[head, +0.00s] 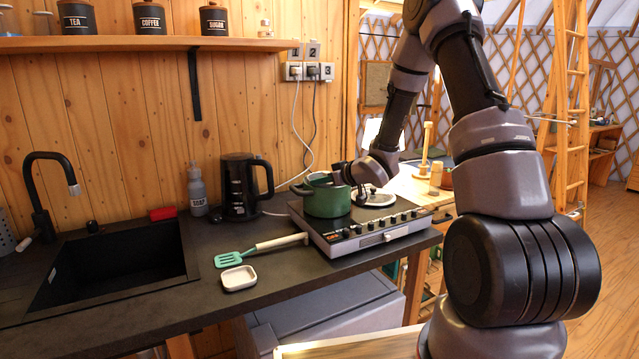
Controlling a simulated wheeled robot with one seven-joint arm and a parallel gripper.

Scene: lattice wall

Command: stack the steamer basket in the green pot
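The green pot (327,200) stands upright on the left side of the two-burner hob, with a handle on its left side. My gripper (341,176) is at the pot's upper right rim, with my wrist just to the right of it. The fingertips are small and partly hidden, so I cannot tell if they are open, shut or holding anything. I cannot make out the steamer basket; the inside of the pot is mostly hidden. A pale round lid-like thing (378,199) lies on the right side of the hob.
The hob (352,236) sits near the counter's right end. Left of it are a black kettle (239,188), a soap bottle (197,190), a green spatula (229,259), a small white dish (239,278) and a black sink (115,262). A shelf (140,44) runs above.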

